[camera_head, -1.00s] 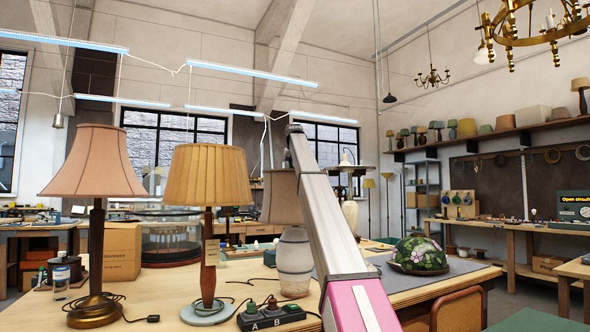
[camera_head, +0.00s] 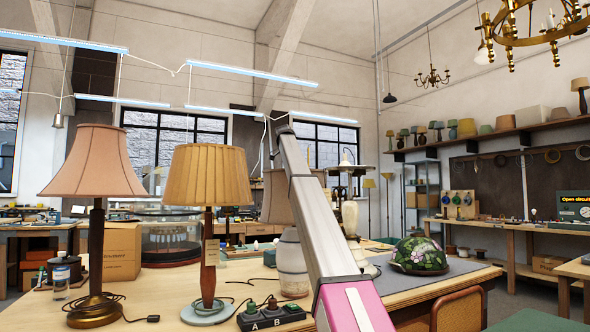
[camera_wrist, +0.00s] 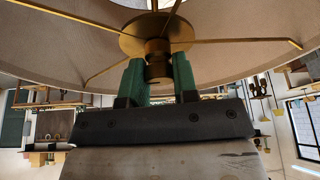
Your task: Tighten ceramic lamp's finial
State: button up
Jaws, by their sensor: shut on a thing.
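In the wrist view the shade (camera_wrist: 60,48) fills the top, with thin brass spokes running to a round brass hub (camera_wrist: 130,42). The brass finial (camera_wrist: 157,66) sticks out from the hub. My gripper (camera_wrist: 158,76) has green fingers on either side of the finial and is shut on it. The head view does not show my gripper clearly.
Two other lamps, one with a pink shade (camera_head: 95,162) and one with a yellow pleated shade (camera_head: 208,175), stand at the left. A socket block (camera_head: 270,318) marked A and B lies in front. A floral glass shade (camera_head: 418,256) sits on a grey mat at the right.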

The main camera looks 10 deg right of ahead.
jog(key=shift+m+g, duration=0.3)
jog(key=shift+m, duration=0.5)
jog(key=o, duration=0.9)
